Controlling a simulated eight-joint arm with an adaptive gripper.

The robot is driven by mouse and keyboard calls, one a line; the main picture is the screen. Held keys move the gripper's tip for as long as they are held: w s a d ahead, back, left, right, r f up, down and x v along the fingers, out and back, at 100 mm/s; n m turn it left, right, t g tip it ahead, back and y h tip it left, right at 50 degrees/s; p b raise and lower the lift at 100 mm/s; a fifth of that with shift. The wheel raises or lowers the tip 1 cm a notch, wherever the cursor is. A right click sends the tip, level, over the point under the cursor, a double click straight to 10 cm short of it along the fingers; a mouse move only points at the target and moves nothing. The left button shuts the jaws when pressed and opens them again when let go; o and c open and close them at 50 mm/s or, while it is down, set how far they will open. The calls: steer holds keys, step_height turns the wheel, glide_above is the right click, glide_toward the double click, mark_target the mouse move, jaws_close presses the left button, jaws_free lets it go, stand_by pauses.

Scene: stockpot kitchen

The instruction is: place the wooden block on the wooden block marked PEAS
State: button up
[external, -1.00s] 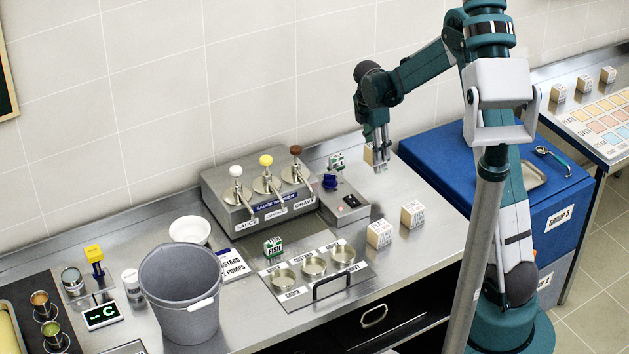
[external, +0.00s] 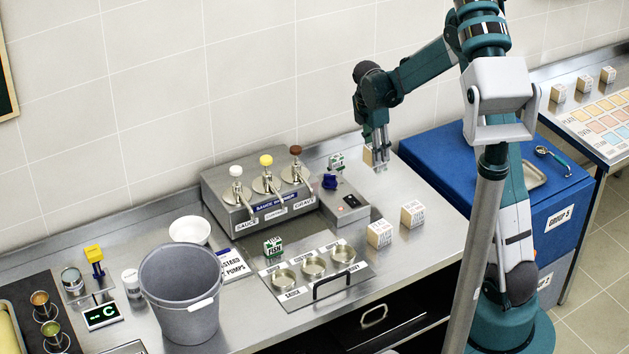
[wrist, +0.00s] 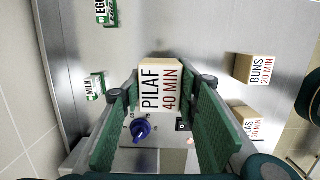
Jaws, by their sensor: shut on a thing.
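My gripper (external: 379,162) is shut on a wooden block (wrist: 161,88) labelled PILAF 40 MIN, whose face shows between the two green-padded fingers in the wrist view. In the external view this block (external: 369,156) is partly hidden by the fingers, at the back right of the steel counter. I cannot tell whether it touches the counter. The block marked PEAS (external: 379,234) stands on the counter, nearer the front. In the wrist view the PEAS block (wrist: 244,124) is at the lower right, partly covered by the finger, with "AS 20 MIN" readable.
A BUNS block (external: 412,214) stands close to the right of the PEAS block. A box with a blue knob (external: 330,181) and the sauce dispenser (external: 255,195) stand to the left. A MILK box (wrist: 95,86) is near the wall. Counter between gripper and PEAS block is clear.

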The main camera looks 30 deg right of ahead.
steer(key=s+a+r+p, duration=0.2)
steer(key=s+a+r, duration=0.2)
steer(key=s+a, duration=0.55)
step_height(320, 180, up, 2)
steer(key=p, duration=0.2)
glide_above(382, 225)
steer(key=shift+s+a, duration=0.1)
steer(key=shift+a, duration=0.3)
steer(key=shift+f, duration=2.95)
steer(key=shift+f, duration=0.15)
steer(key=shift+f, duration=1.95)
steer(key=shift+f, duration=0.15)
